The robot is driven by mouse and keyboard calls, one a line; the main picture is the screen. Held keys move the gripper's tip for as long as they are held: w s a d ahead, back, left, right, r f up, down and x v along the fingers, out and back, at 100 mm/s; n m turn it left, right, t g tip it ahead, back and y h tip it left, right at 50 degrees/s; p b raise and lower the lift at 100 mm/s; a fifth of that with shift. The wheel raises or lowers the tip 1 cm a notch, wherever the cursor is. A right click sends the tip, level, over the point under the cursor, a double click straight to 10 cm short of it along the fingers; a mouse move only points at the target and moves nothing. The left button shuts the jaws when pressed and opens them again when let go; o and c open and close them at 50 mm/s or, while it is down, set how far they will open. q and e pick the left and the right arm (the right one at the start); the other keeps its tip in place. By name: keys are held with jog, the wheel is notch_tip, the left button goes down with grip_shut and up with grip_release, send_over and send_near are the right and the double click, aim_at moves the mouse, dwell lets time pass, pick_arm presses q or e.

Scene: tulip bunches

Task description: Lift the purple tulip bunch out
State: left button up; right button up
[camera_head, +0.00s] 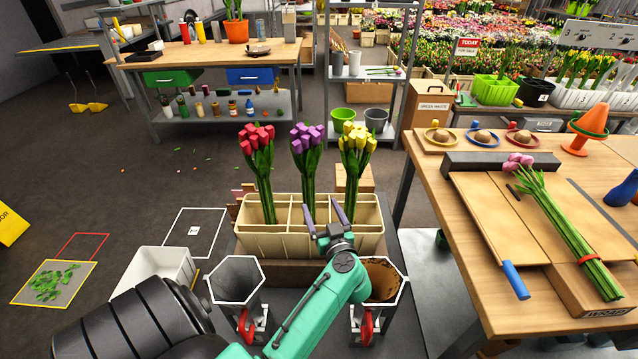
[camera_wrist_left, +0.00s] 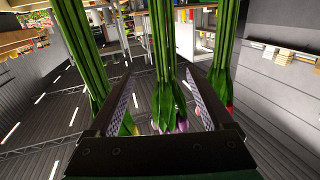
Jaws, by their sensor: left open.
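The purple tulip bunch (camera_head: 306,138) stands upright in the middle of the cream divided crate (camera_head: 262,240), between the red bunch (camera_head: 257,138) and the yellow bunch (camera_head: 357,137). My left gripper (camera_head: 323,208) is open in front of the purple stems, below the blossoms and near the crate's top. In the left wrist view the gripper (camera_wrist_left: 158,76) has the purple bunch (camera_wrist_left: 163,50) showing between its fingers. I cannot tell whether the stems are inside the jaws or just beyond the tips. The stems' lower ends are hidden in the crate. My right gripper is not in view.
Two hexagonal buckets (camera_head: 237,280) (camera_head: 384,279) stand in front of the crate. A white bin (camera_head: 157,270) is at left. On the right, a wooden table (camera_head: 440,165) holds another tulip bunch (camera_head: 560,220) tied with a red band. The red and yellow bunches flank the purple one closely.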

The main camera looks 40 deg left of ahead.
aim_at(309, 188)
pick_arm(q)
jog(key=a, duration=0.2)
jog(key=w+a, duration=0.1)
jog(key=a, duration=0.1)
jog(key=w+a+r, duration=0.1)
jog(key=shift+w+a, duration=0.1)
jog(key=shift+a, duration=0.3)
jog(key=x, duration=0.7)
jog(key=shift+w+f+b, duration=0.2)
jog(key=shift+b, duration=0.15)
jog(key=shift+d+r, duration=0.1)
grip_shut()
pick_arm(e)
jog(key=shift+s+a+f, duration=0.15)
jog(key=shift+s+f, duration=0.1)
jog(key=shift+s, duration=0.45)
